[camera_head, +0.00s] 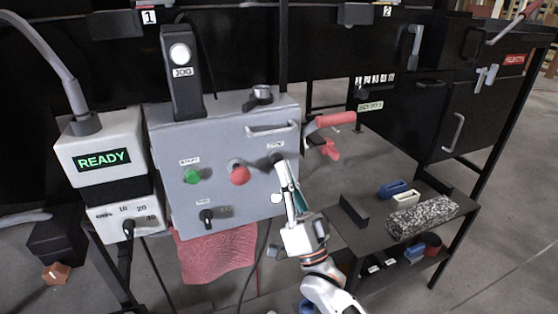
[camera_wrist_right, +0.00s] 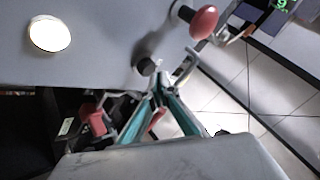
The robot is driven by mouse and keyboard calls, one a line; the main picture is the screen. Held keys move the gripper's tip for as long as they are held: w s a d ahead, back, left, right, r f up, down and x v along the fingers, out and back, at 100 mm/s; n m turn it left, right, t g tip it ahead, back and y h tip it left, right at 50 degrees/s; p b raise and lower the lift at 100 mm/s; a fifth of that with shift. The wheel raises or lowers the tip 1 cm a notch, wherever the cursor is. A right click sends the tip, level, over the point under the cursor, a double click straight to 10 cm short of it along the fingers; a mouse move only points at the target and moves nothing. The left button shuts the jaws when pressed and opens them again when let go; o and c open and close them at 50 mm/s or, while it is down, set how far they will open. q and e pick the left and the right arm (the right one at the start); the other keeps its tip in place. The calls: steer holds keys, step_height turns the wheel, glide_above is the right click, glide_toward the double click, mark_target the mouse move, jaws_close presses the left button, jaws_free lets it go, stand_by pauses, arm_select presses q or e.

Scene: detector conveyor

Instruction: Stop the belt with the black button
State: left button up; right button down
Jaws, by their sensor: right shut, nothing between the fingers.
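The black button (camera_head: 276,157) is on the right part of the front of the grey control box (camera_head: 240,135), under a small label. It also shows in the wrist view as a dark round knob (camera_wrist_right: 147,66). My right gripper (camera_head: 284,170) is shut and empty, with its tips very close to the button in the head view. In the wrist view its fingertips (camera_wrist_right: 160,98) are just below and right of the button; I cannot tell whether they touch it. My left gripper is not in view.
A low shelf (camera_head: 345,237) stands right.

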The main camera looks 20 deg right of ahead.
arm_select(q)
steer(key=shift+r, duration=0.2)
arm_select(e)
steer(key=shift+s, duration=0.25)
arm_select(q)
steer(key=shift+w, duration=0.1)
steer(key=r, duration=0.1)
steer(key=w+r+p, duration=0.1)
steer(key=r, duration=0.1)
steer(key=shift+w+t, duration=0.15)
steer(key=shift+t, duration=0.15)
arm_select(e)
steer(key=s, duration=0.5)
steer(key=shift+d, duration=0.15)
arm_select(q)
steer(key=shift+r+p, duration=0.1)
steer(key=shift+p, duration=0.2)
arm_select(e)
steer(key=shift+r, duration=0.1)
